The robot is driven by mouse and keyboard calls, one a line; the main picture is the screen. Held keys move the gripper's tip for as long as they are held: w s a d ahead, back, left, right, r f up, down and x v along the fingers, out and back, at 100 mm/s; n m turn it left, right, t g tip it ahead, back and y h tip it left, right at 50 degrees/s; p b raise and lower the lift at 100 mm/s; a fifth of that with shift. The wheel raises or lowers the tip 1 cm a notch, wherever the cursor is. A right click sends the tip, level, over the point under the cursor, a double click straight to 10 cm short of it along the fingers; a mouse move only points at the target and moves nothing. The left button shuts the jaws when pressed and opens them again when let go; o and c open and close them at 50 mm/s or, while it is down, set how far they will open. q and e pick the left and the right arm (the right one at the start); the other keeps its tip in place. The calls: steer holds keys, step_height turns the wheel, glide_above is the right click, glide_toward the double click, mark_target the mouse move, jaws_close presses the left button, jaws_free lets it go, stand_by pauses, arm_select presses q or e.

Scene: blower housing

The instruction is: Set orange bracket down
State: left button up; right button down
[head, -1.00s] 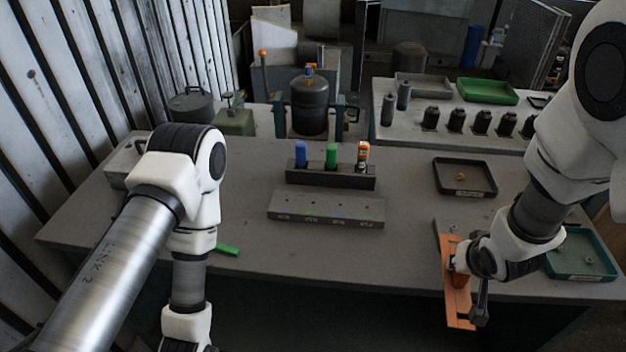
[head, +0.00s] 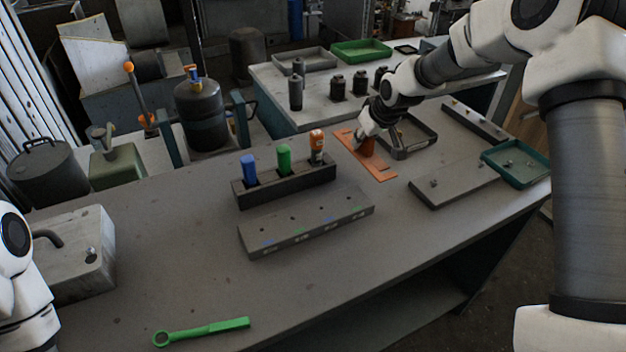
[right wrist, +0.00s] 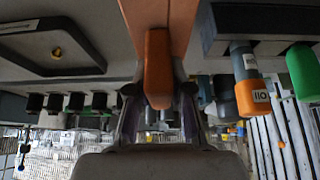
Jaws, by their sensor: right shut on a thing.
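The orange bracket (head: 381,173) is a flat strip with a raised orange grip part. In the head view it is at or just above the tabletop, right of the tool block; I cannot tell whether it touches. My right gripper (head: 366,136) is shut on the raised part. In the right wrist view the bracket (right wrist: 160,62) runs between the fingers of my right gripper (right wrist: 158,98). Gripper and arm hide part of the bracket in the head view. My left gripper is out of view; only part of that arm shows at the left edge.
A dark tool block (head: 287,187) with blue, green and orange handles stands left of the bracket. A black tray (head: 414,151) lies close on its right, with a grey plate (head: 455,183) and teal tray (head: 541,178) beyond. A green wrench (head: 201,332) lies near the front.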

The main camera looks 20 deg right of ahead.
mark_target(365, 155)
steer(key=f, duration=0.1)
steer(key=s+f, duration=0.1)
steer(key=f, duration=0.1)
steer(key=shift+s+f, duration=0.35)
steer(key=f, duration=0.2)
steer(key=w+f, duration=0.1)
steer(key=shift+f, duration=0.35)
steer(key=shift+s+r, duration=0.15)
steer(key=shift+s, duration=0.1)
steer(key=c, duration=1.1)
jaws_free()
steer(key=shift+w+f, duration=0.1)
steer(key=shift+f, duration=0.1)
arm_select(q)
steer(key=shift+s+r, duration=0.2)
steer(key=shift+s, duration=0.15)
arm_select(e)
steer(key=shift+o, duration=0.2)
steer(key=shift+r, duration=0.1)
